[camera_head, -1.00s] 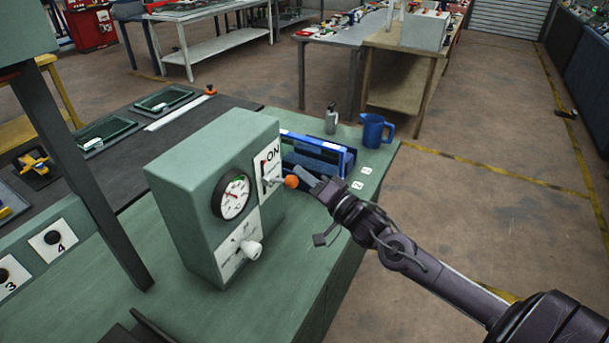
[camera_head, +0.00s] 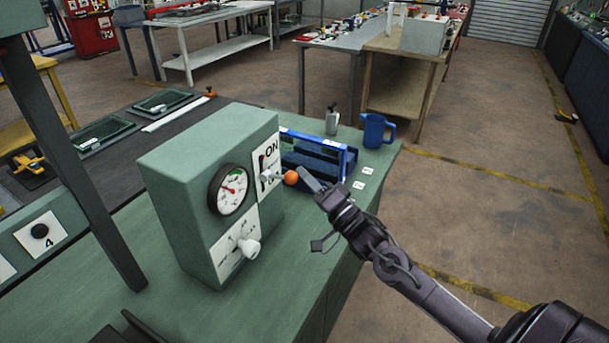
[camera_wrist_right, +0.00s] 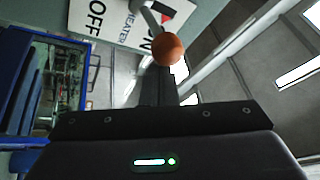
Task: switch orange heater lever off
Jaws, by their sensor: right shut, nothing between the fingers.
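The heater lever is a short metal stem with an orange ball (camera_head: 290,177), sticking out from the white ON/OFF plate (camera_head: 268,160) on a green control box (camera_head: 205,150). In the head view it points roughly straight out, below the word ON. My right gripper (camera_head: 308,178) is shut and empty, its fingertips close beside the ball; I cannot tell whether they touch. In the right wrist view the orange ball (camera_wrist_right: 168,49) is just beyond the fingers (camera_wrist_right: 165,88), partly covering ON, with OFF to the left. Dark parts at the bottom edge may be my left gripper; its state is unclear.
The box has a round dial (camera_head: 229,190) and a white knob (camera_head: 249,247). Behind it on the green bench are a blue rack (camera_head: 318,155), a blue jug (camera_head: 377,130) and a grey bottle (camera_head: 332,119). A dark post (camera_head: 75,165) stands left. Floor to the right is open.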

